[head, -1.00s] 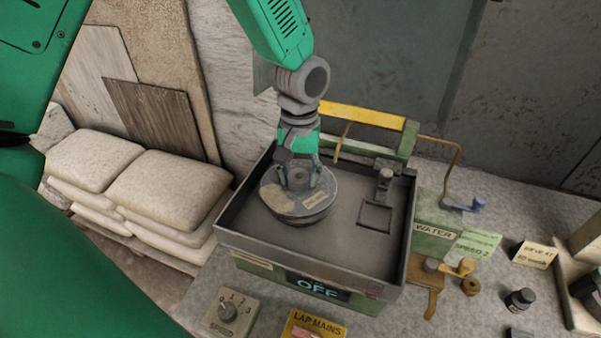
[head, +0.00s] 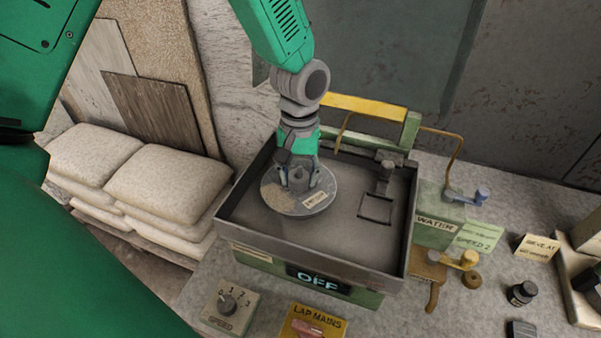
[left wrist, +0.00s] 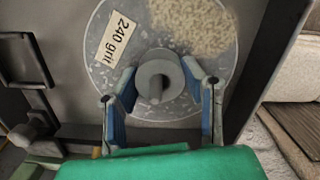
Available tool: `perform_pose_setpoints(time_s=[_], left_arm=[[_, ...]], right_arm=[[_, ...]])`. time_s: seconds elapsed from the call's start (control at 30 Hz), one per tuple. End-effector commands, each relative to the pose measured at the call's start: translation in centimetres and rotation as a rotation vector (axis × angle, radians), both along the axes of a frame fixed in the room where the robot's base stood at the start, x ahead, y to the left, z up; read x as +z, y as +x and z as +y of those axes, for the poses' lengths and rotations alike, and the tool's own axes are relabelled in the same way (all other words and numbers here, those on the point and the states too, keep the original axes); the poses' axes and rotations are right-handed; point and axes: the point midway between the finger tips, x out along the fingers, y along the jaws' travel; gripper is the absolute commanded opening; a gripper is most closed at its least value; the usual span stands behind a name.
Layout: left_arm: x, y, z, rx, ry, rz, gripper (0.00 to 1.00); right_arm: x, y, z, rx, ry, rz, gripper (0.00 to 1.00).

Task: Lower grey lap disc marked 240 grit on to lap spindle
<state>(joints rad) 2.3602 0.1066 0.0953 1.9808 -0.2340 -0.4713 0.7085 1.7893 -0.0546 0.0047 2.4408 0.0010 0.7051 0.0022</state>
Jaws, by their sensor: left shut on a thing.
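The grey lap disc (head: 318,186) lies level inside the machine's tray, with a pale speckled patch and a paper label. In the left wrist view the label on the disc (left wrist: 150,103) reads "240 grit". My left gripper (head: 299,184) points down over the disc's middle. In the left wrist view my left gripper (left wrist: 163,92) has its blue-padded fingers on both sides of the disc's round grey hub (left wrist: 158,72), shut on it. The lap spindle is hidden under the disc, and I cannot tell whether the disc rests on it. My right gripper is out of view.
The tray's raised dark rim (head: 310,257) surrounds the disc. A yellow bar (head: 365,107) and a post (head: 386,174) stand at the back. The display (head: 318,280) reads "OFF". A speed knob (head: 228,303) and the lap mains box (head: 313,322) are in front.

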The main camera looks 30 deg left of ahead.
Motion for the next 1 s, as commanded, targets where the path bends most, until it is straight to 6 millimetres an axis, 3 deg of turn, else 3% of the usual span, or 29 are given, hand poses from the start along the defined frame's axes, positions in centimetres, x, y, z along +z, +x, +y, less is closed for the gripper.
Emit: perform_pose_setpoints(time_s=[0.47,0.5,0.53,0.57,1.0], left_arm=[[-1.11,0.01,0.13,0.001,0.001,0.000,0.00],[-1.07,0.02,0.12,0.001,0.002,-0.001,0.47],[-1.06,0.02,0.12,0.001,0.002,-0.001,0.58],[-1.05,0.02,0.11,0.001,0.001,0.000,0.61],[-1.07,-0.01,0.04,0.000,0.001,0.000,0.61]], right_arm=[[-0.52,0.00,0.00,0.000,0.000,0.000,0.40],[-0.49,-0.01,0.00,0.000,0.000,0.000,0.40],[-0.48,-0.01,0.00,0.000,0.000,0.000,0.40],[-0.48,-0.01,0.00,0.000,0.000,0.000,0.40],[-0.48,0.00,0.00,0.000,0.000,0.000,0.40]])
